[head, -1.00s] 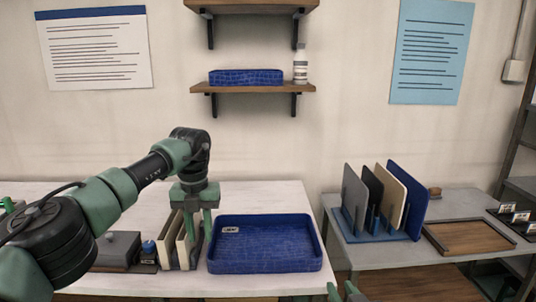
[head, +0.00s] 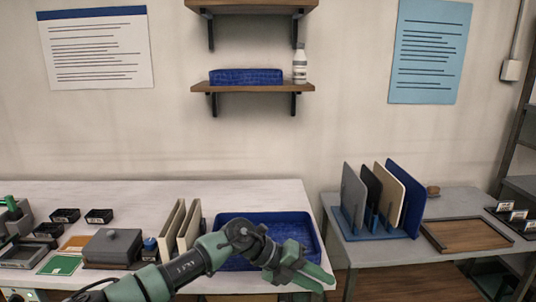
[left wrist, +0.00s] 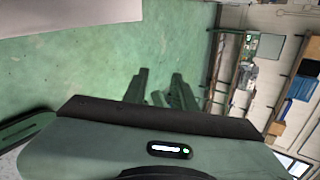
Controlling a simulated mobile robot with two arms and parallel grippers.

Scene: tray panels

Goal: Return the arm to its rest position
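My left arm (head: 185,267) reaches in from the bottom left of the head view, across the front of the blue tray on the white table. Its gripper (head: 327,284) hangs in front of the tray's right front corner, pointing down and to the right. The two green fingers also show in the left wrist view (left wrist: 160,92), with a gap between them and nothing held. Beyond them is green floor. My right gripper does not show.
The blue tray (head: 230,219) is partly hidden behind my arm. Cream panels (head: 183,225) stand just left of it. A grey lidded box (head: 112,246) is farther left. A rack of upright panels (head: 378,232) and a wooden tray (head: 466,235) are on the right table.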

